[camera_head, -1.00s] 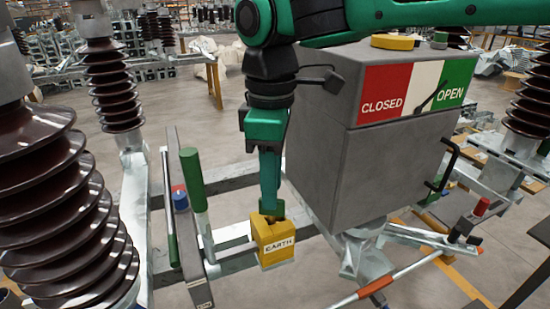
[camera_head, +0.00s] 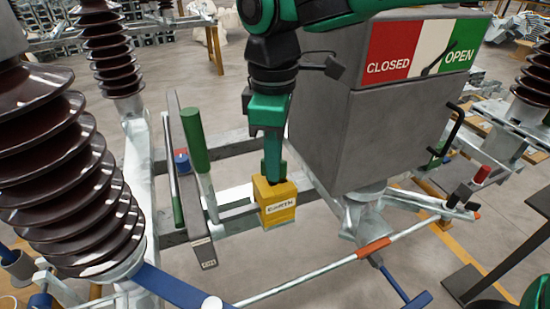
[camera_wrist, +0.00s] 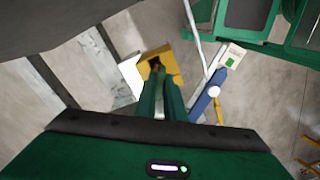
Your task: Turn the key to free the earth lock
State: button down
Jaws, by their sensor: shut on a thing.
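The earth lock is a yellow box (camera_head: 276,208) with an "EARTH" label, fixed by the grey steel frame. It also shows in the wrist view as a yellow block (camera_wrist: 176,67). My green gripper (camera_head: 273,178) points down onto the top of the box. In the wrist view its two fingers (camera_wrist: 161,76) are close together over a dark spot on the yellow block. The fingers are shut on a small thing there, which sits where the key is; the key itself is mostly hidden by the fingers.
A grey cabinet (camera_head: 372,135) with a red "CLOSED" and green "OPEN" panel stands right of my gripper. A green-topped post (camera_head: 195,140) stands to the left, beside ribbed brown insulators (camera_head: 60,180). A rod with an orange band (camera_head: 373,249) runs in front.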

jog(key=n, duration=0.6)
jog(key=shift+w, duration=0.1)
jog(key=shift+r+n, duration=0.1)
jog(key=shift+n, duration=2.9)
jog(key=c, duration=1.5)
grip_release()
jog(key=o, duration=0.6)
jog(key=shift+c, duration=0.2)
notch_tip(320, 180, up, 11)
jog(key=shift+f, duration=0.2)
